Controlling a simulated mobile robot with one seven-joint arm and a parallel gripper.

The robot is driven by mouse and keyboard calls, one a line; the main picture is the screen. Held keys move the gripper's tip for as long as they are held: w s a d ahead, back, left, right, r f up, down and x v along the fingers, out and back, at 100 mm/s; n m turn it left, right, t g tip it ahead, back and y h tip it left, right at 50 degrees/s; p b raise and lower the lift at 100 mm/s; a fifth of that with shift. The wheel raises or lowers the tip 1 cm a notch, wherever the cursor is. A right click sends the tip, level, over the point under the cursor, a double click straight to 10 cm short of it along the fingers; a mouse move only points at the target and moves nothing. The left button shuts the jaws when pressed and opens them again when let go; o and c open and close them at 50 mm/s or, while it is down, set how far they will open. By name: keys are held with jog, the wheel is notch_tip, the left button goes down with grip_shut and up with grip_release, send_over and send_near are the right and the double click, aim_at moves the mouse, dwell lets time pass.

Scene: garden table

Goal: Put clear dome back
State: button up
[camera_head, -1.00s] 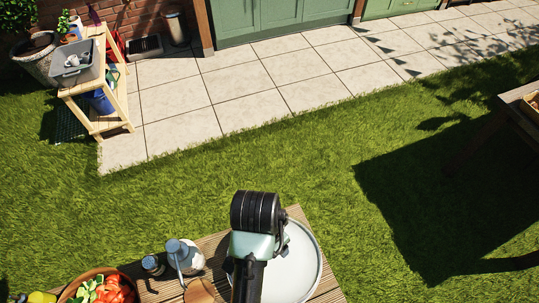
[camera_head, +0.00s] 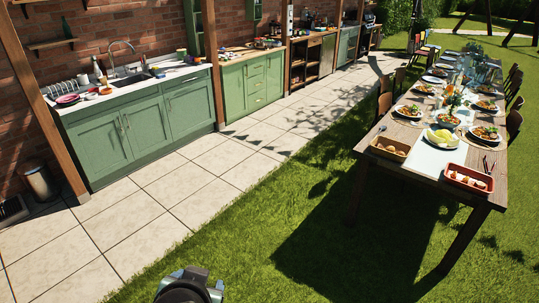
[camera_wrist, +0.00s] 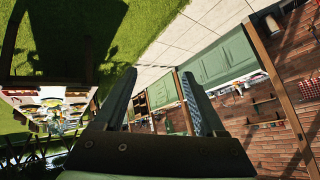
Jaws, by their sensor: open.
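I cannot make out a clear dome in either current view. A white plate with yellow food (camera_head: 441,138) sits near the close end of the long dining table (camera_head: 425,163); whether anything clear covers it is too small to tell. My gripper (camera_wrist: 158,88) is open in the wrist view, its two fingers spread with nothing between them. Beyond the fingers the wrist view shows a tilted scene of paving, green cabinets and brick wall. In the head view only a dark part of my arm (camera_head: 188,287) shows at the bottom edge.
The dining table carries several filled plates, a wooden tray (camera_head: 390,149) and a red tray (camera_head: 469,179). Chairs (camera_head: 515,122) line its sides. Green cabinets (camera_head: 133,131) with a sink (camera_head: 130,77) stand along the brick wall. Paving (camera_head: 168,193) and grass (camera_head: 236,258) between are clear.

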jog(key=w+d+r+t, duration=0.2)
jog(key=r+t, duration=0.1)
jog(key=r, duration=0.6)
jog(key=w+d+r+n+t, duration=0.15)
jog(key=r+t, duration=0.25)
jog(key=r, duration=0.5)
jog(key=w+d+r+m+t, duration=0.1)
jog(key=w+d+r+t, duration=0.15)
jog(key=r, duration=0.55)
jog(key=s+d+r+t, duration=0.2)
jog(key=s+r+t, duration=0.1)
jog(key=r, duration=0.4)
jog(key=s+d+r+n+t+h, duration=0.1)
jog(key=s+d+r+t, duration=0.1)
jog(key=r, duration=0.5)
jog(key=s+d+r+t, duration=0.2)
jog(key=s+r+t, duration=0.2)
jog(key=s+r, duration=0.2)
jog(key=shift+s+d+r+n+h, duration=0.15)
jog(key=shift+d+r+n+h, duration=0.2)
jog(key=shift+r, duration=0.35)
jog(key=shift+a, duration=0.1)
notch_tip(320, 180, down, 12)
jog(key=b, duration=1.1)
jog(key=shift+r, duration=0.2)
jog(key=shift+t, duration=0.25)
